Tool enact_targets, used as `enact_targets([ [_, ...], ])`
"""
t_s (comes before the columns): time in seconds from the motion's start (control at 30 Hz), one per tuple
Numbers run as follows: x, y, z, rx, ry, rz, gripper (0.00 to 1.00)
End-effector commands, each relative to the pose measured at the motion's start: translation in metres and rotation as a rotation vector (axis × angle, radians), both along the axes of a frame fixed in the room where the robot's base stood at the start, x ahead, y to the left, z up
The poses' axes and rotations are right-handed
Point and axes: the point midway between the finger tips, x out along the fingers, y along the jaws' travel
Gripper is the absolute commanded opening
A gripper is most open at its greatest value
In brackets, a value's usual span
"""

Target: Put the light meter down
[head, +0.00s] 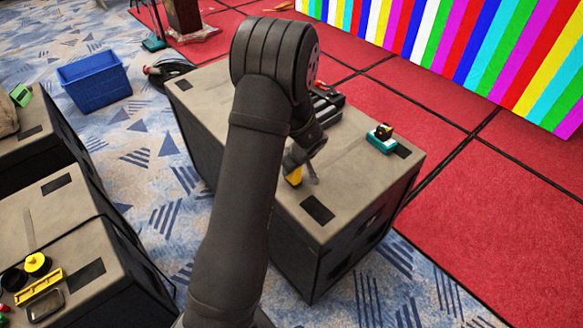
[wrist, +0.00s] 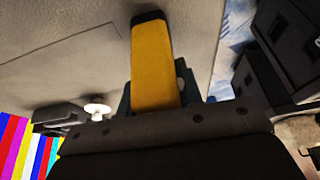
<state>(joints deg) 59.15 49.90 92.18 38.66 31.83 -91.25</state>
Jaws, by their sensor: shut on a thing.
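My gripper (head: 296,168) is over the top of the middle case (head: 345,165), partly hidden by my own arm in the head view. It is shut on a yellow, dark-ended block, which I take to be the light meter (head: 294,178). In the wrist view the light meter (wrist: 153,65) lies lengthwise between the fingers (wrist: 155,98), its dark end pointing away from the wrist. The grey case top is behind it. I cannot tell whether it touches the case.
A teal and black device (head: 381,140) stands near the case's right edge. A black item (head: 326,104) lies behind my wrist. A dark patch (head: 317,209) marks the near corner. A blue bin (head: 94,82) stands on the floor at left.

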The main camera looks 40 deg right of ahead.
Motion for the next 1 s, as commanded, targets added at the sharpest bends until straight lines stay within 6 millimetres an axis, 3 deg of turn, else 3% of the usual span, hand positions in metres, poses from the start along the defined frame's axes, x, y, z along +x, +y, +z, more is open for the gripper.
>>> enact_targets([
  [0.1, 0.0, 0.0, -0.003, 0.001, 0.0, 0.0, 0.06],
  [0.13, 0.0, 0.0, -0.003, 0.001, 0.0, 0.0, 0.38],
  [0.2, 0.0, 0.0, -0.003, 0.001, 0.0, 0.0, 0.52],
  [0.23, 0.0, 0.0, -0.003, 0.001, 0.0, 0.0, 0.54],
  [0.63, -0.002, 0.0, 0.006, -0.002, -0.001, 0.0, 0.54],
  [1.0, -0.028, -0.001, 0.068, -0.003, -0.002, -0.001, 0.54],
])
